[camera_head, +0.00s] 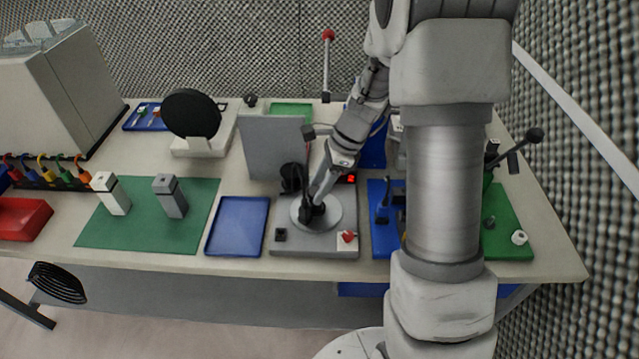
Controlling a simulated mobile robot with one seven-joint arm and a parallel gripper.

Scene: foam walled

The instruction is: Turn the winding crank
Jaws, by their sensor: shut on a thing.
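My gripper (313,213) is down at a round light-grey disc (333,217) on a grey machine base (315,248). It appears shut on a dark handle standing on the disc, which I take to be the winding crank. The fingers and wrist cover most of the handle, so its shape is hard to make out. My arm comes down to it from the upper right.
A red knob (347,238) and a black button (281,235) sit on the base's front. A grey panel (268,148) stands behind it. A blue tray (238,226) lies left, a blue plate (378,245) right. A black-knobbed lever (534,136) rises far right.

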